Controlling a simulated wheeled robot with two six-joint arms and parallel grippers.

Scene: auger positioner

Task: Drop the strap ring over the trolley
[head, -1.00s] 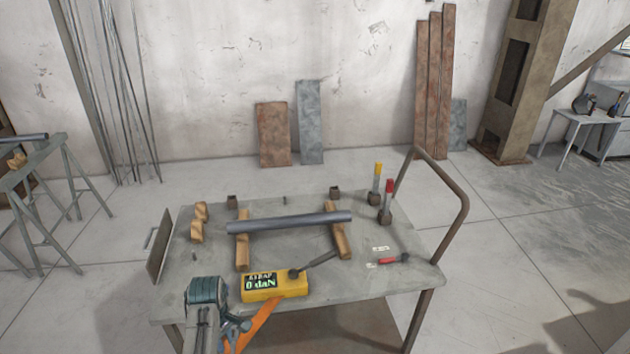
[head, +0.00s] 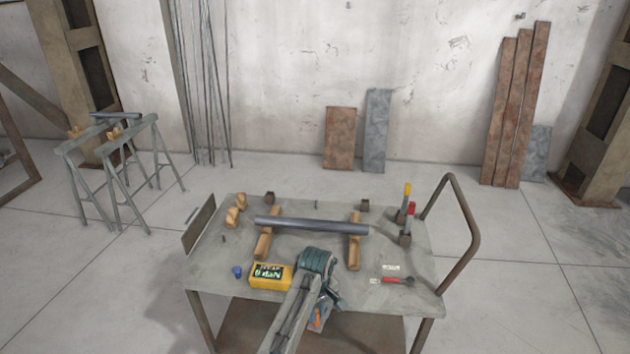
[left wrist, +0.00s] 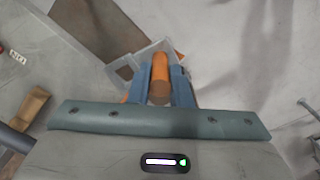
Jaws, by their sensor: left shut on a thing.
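The trolley (head: 215,275) is a grey-topped table with a brown tube handle on its right. My left gripper (head: 320,314) is at the trolley's front edge, low in the head view, and partly hidden by its own wrist. In the left wrist view its blue fingers (left wrist: 161,88) are shut on an orange piece (left wrist: 161,70), apparently the strap ring. Only a small bit of orange shows in the head view, so I cannot tell the ring's full shape or whether it touches the trolley. My right gripper is not in view.
A steel pipe (head: 310,226) rests on wooden blocks on the trolley top. A yellow display box (head: 270,276), a blue knob (head: 237,272), and red and yellow-handled tools (head: 407,214) sit around it. Sawhorses (head: 118,165) stand left. Floor beside the trolley is clear.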

